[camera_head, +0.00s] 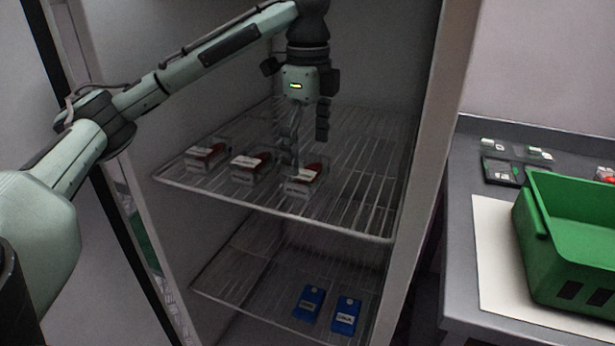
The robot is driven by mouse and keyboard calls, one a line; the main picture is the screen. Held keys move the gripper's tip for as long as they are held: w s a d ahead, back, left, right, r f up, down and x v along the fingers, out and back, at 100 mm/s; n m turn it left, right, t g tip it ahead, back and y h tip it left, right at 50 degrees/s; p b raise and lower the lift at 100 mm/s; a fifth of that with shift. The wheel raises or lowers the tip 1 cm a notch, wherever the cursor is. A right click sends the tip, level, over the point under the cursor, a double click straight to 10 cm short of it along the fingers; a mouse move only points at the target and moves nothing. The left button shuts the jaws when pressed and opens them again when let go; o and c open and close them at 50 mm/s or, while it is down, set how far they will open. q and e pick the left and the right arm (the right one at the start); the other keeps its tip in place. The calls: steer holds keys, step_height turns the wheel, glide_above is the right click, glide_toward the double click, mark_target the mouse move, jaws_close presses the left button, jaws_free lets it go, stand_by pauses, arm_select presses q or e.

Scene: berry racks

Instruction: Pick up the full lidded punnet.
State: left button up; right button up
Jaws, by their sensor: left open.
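Three small clear punnets with red contents and white labels stand in a row on the upper wire shelf (345,205) of the cabinet: a left punnet (207,155), a middle punnet (249,167) and a right punnet (303,181). I cannot tell at this size which are lidded or full. My left gripper (307,150) points down inside the cabinet, over the right punnet. Its fingers are apart, one near that punnet's back left side, the other higher to the right. It holds nothing that I can see. My right gripper is out of view.
Two blue boxes (346,316) lie on the lower wire shelf. The cabinet's side walls stand close on both sides of the shelf. On the right, a grey counter (458,290) bears a green crate (570,262), a white sheet (492,265) and small dark items.

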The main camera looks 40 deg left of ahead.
mark_target(307, 166)
arm_select(q)
step_height(307, 166, down, 3)
steer(key=shift+f, duration=0.15)
steer(key=c, duration=1)
steer(key=shift+c, duration=0.3)
